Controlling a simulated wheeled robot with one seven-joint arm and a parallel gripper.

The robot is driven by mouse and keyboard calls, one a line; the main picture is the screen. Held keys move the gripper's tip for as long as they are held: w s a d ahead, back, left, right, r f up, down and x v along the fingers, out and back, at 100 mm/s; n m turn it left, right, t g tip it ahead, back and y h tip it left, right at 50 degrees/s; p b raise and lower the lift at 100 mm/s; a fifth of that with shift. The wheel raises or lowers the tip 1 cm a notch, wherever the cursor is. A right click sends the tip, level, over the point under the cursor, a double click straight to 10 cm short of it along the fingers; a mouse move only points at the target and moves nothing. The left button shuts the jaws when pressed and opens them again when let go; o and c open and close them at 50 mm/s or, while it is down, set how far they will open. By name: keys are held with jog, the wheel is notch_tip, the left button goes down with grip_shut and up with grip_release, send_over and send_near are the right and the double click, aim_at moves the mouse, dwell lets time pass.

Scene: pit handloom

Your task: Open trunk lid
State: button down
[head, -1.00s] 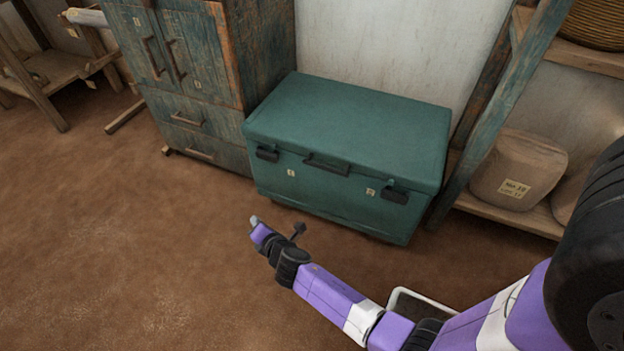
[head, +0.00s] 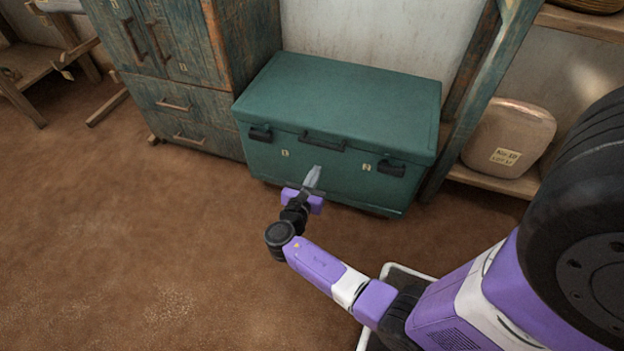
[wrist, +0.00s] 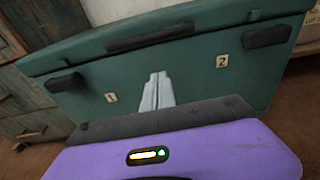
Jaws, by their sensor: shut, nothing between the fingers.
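The green trunk (head: 340,100) stands on the floor against the wall with its lid (head: 345,95) shut. A dark handle (head: 322,142) sits at the middle of the lid's front edge, and it also shows in the wrist view (wrist: 150,38). Dark latches sit at the left (head: 260,134) and right (head: 391,168) of the front. My gripper (head: 313,175) is shut and empty, in front of the trunk's front face and below the handle. In the wrist view its fingers (wrist: 156,90) appear between the labels 1 and 2. Whether the tips touch the trunk I cannot tell.
A worn blue-green cabinet (head: 185,70) stands directly left of the trunk. On the right are a shelf post (head: 480,100) and a shelf with a tan sack (head: 510,137). The brown floor (head: 120,230) in front and to the left is clear.

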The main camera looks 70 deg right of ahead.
jog(key=d+b, duration=0.1)
jog(key=d, duration=0.1)
jog(key=d+f+b, duration=0.1)
jog(key=d, duration=0.2)
jog(key=shift+w+d, duration=0.2)
jog(key=shift+d, duration=0.05)
jog(key=shift+a+r, duration=0.15)
jog(key=shift+r, duration=0.9)
jog(key=shift+a+r, duration=0.15)
jog(key=shift+r, duration=0.9)
